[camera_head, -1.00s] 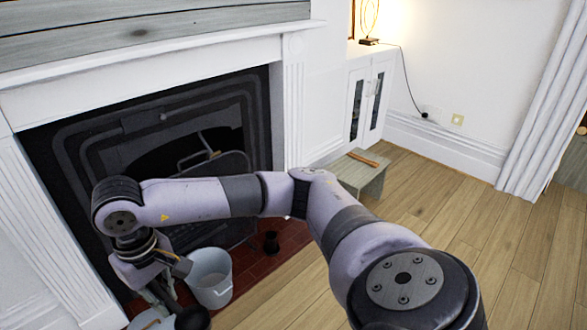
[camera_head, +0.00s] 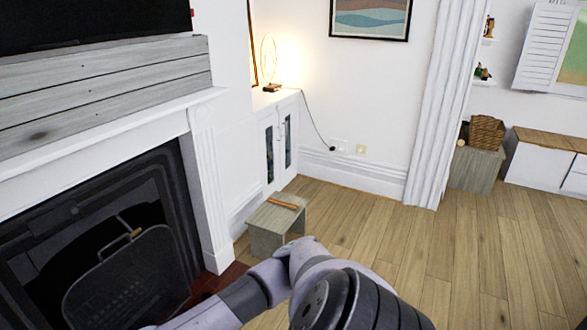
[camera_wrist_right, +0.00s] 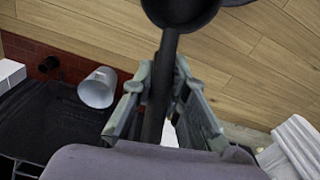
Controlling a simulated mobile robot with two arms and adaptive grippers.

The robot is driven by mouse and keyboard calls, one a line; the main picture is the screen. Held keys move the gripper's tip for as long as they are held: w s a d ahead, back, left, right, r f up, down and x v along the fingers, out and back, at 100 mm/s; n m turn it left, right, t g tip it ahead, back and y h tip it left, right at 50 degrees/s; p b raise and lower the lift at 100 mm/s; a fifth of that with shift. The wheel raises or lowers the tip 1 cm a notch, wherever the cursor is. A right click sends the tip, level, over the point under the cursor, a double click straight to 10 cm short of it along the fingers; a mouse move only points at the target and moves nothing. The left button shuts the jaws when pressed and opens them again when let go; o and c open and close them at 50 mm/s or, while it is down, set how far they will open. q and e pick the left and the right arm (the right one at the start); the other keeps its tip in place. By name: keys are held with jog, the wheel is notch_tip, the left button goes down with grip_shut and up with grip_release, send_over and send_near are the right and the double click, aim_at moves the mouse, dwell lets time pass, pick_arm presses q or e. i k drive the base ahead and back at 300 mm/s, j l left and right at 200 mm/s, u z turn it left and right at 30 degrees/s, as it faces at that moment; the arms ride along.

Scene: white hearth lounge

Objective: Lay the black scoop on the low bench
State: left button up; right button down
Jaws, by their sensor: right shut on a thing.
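The black scoop (camera_wrist_right: 168,55) is in my right gripper (camera_wrist_right: 160,88) in the right wrist view. The fingers are shut on its long handle, and its round dark bowl sticks out past them at the top edge, partly cut off. The low bench (camera_head: 265,217), a small grey wooden one, stands on the floor by the fireplace in the head view. A brown stick-like thing (camera_head: 283,203) lies along the back of its top; the front part is bare. In the head view my right arm shows, but its gripper is out of frame. My left gripper is not seen.
The fireplace (camera_head: 130,230) with its dark mesh screen (camera_head: 125,285) is at the left. A white cabinet (camera_head: 275,145) with a lit lamp stands behind the bench. A pale bucket (camera_wrist_right: 98,88) shows in the wrist view. The wooden floor right of the bench is clear.

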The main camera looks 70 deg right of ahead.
aim_at(275, 211)
jog(key=i+l+z, duration=0.15)
jog(key=l+z, duration=0.15)
jog(key=i+l+z, duration=0.25)
jog(key=l, duration=0.25)
jog(key=i+l+z, duration=0.3)
jog(key=i+l, duration=0.6)
jog(key=l, duration=0.2)
jog(key=i+l+z, duration=0.15)
jog(key=i+l, duration=0.4)
jog(key=l, duration=0.25)
jog(key=i+l, duration=0.65)
jog(key=l+z, duration=0.05)
jog(key=l, duration=0.05)
